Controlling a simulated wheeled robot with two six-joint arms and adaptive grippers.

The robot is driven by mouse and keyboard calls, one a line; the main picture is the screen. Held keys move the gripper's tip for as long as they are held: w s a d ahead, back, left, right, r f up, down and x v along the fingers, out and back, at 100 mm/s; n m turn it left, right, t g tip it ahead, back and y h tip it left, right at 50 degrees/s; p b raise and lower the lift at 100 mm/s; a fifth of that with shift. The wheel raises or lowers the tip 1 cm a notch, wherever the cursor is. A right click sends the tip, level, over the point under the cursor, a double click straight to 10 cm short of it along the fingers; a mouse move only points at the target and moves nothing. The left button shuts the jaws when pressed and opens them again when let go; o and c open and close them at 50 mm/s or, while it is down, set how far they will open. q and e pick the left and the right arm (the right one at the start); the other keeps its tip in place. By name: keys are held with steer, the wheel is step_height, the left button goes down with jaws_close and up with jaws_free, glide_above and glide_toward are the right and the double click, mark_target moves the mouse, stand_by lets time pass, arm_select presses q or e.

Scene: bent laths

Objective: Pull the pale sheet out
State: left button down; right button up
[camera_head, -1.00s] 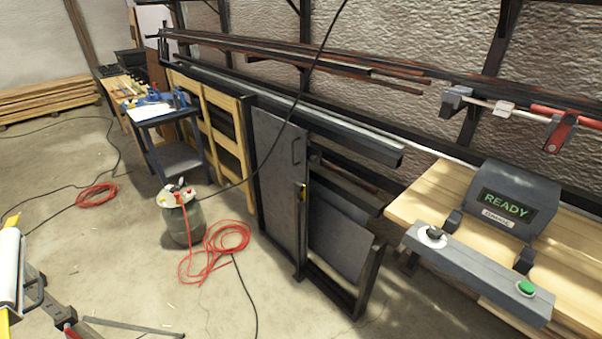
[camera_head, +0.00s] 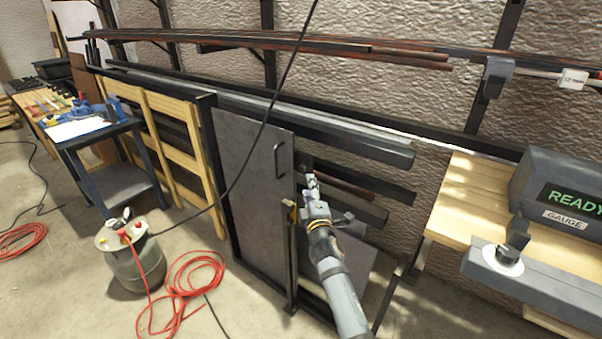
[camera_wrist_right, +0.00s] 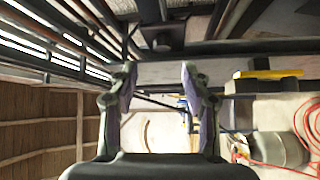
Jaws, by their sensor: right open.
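A rack holds a grey door panel (camera_head: 250,185) with a dark pull handle (camera_head: 280,157) near its upper right edge. To the right of the door, a lighter grey sheet (camera_head: 358,253) stands in the open part of the rack, partly hidden by my right arm. I cannot tell for sure that it is the pale sheet. My right gripper (camera_head: 311,187) is in front of the rack's opening, just right of the handle and apart from it. In the right wrist view, its fingers (camera_wrist_right: 159,80) are spread with nothing between them. My left gripper is out of view.
A yellow latch (camera_head: 290,209) sits at the door's edge. Long bars (camera_head: 270,42) lie on the wall rack above. A bench with a gauge box (camera_head: 568,190) is at right. A tank (camera_head: 133,258) and red hose (camera_head: 195,285) stand on the floor at left.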

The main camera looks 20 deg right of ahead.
mark_target(304, 169)
steer(key=w, duration=0.2)
steer(key=w+b, duration=0.1)
steer(key=w, duration=0.2)
steer(key=w+d+b, duration=0.1)
steer(key=w, duration=0.2)
steer(key=shift+r, duration=0.1)
steer(key=shift+w, duration=0.4)
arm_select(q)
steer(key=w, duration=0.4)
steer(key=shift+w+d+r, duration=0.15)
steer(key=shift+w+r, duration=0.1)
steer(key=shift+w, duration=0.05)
arm_select(e)
steer(key=shift+r, duration=0.1)
jaws_close()
